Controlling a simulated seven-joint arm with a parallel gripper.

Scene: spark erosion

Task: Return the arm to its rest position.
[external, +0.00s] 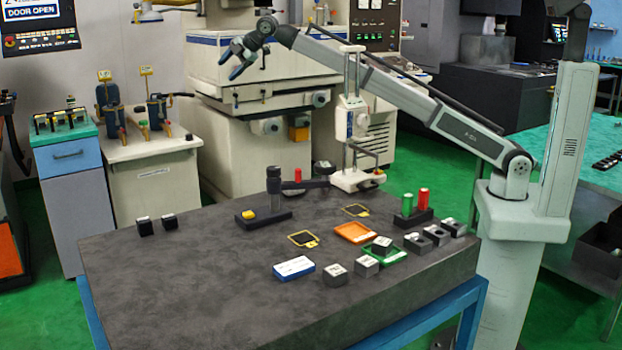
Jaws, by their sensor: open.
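My arm reaches from its column at the right, up and to the left across the picture. My gripper (232,64) is at its far end, high above the back left of the dark stone table (160,270), in front of the large white machine. Its fingers are apart, with nothing seen between them. It is well clear of everything on the table.
On the table are an orange tray (355,233), a green tray (398,254) with a block on it, a blue-and-white box (294,268), several dark blocks, and red and green cylinders (423,201). A tall white gauge stand (352,120) rises at the back. The table's front left is clear.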

